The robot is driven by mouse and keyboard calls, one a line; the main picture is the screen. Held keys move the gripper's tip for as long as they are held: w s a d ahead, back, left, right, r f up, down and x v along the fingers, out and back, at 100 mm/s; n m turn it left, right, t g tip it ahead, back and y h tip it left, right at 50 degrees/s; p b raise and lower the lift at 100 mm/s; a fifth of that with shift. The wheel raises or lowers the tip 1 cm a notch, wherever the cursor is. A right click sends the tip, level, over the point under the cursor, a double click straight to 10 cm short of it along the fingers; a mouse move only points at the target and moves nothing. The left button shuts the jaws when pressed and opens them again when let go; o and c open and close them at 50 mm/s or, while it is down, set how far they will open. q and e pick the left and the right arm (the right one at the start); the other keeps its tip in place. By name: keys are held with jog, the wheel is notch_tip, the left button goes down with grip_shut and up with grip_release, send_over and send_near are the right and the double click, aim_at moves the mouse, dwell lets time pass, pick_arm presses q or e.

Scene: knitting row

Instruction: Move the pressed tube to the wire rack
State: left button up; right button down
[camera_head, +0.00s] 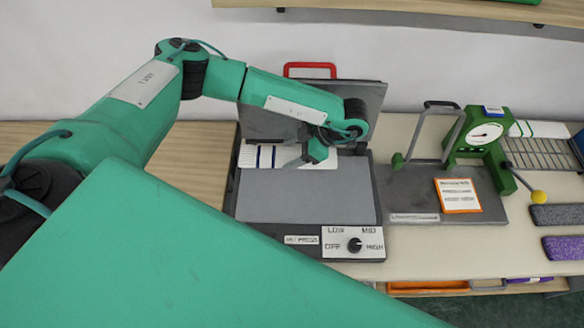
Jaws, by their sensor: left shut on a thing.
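The pressed tube (266,157), white with dark blue stripes near its left end, lies across the back of the grey bed of the hot press (305,197). My left gripper (314,156) reaches down over its right part and is shut on it; the fingertips are partly hidden by the wrist. I cannot tell whether the tube is lifted off the bed. My right gripper is not in view.
The press lid (362,97) stands open with a red handle (310,66). A green stand with a dial gauge (486,134), a grey handle frame (437,130) and a yellow-knobbed lever (537,196) stand between press and rack. Grey (557,215) and purple (563,247) strips lie at right.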

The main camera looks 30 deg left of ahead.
pick_arm(q)
jog(key=shift+f, duration=4.6)
jog(key=shift+f, duration=0.3)
jog(key=o, duration=1)
jog(key=shift+r, duration=0.1)
jog(key=shift+o, duration=0.2)
